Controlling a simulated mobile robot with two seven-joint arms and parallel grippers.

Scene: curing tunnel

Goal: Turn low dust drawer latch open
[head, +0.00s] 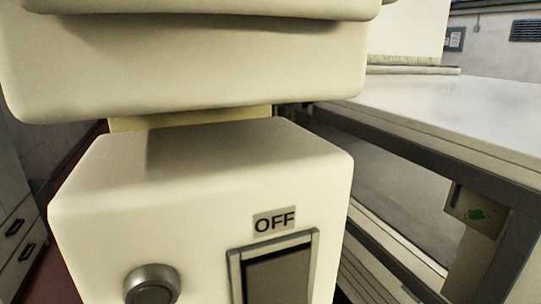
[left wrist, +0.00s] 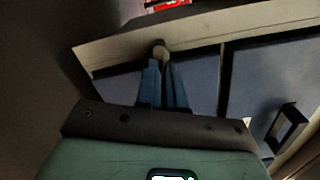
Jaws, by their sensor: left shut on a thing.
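The latch sits at the lower edge of a beige rail, above blue-grey panels. The fingers hide the latch's lower part, and I cannot tell which way it is turned. A blue-grey panel (left wrist: 258,75), possibly the drawer front, lies to the right. Neither gripper nor the latch shows in the head view. My right gripper is in no view.
A black handle (left wrist: 290,126) stands out from the panel at right in the wrist view. A red object (left wrist: 166,5) shows at the top edge. In the head view, a pale table (head: 450,112) on a grey frame is at right, and drawers (head: 18,235) are at far left.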

